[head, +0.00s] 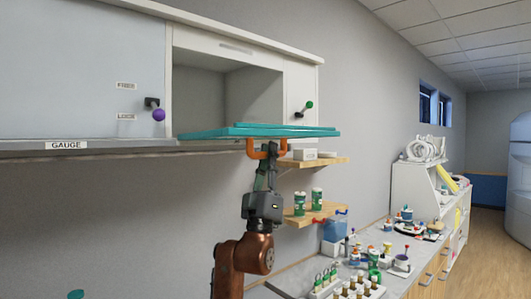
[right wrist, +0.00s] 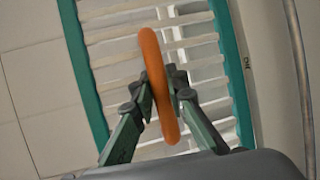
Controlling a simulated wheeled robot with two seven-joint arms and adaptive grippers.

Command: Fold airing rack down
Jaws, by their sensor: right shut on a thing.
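The airing rack (head: 260,131) is a teal frame, seen nearly edge-on in the head view, sticking out about level from the white wall cabinet. In the right wrist view its teal side bar (right wrist: 82,65) and pale slats show from below. An orange handle (head: 250,150) hangs under the rack; in the right wrist view the handle (right wrist: 151,50) runs up between the fingers. My right gripper (head: 266,163) is shut on the orange handle from below, its arm reaching up. My left gripper is not in view.
The cabinet has a purple knob (head: 159,115) by labels and a green knob (head: 309,105). Wooden shelves (head: 319,210) with green-labelled jars lie right of my arm. A counter (head: 297,280) below carries several bottles and racks. Bare wall lies left of my arm.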

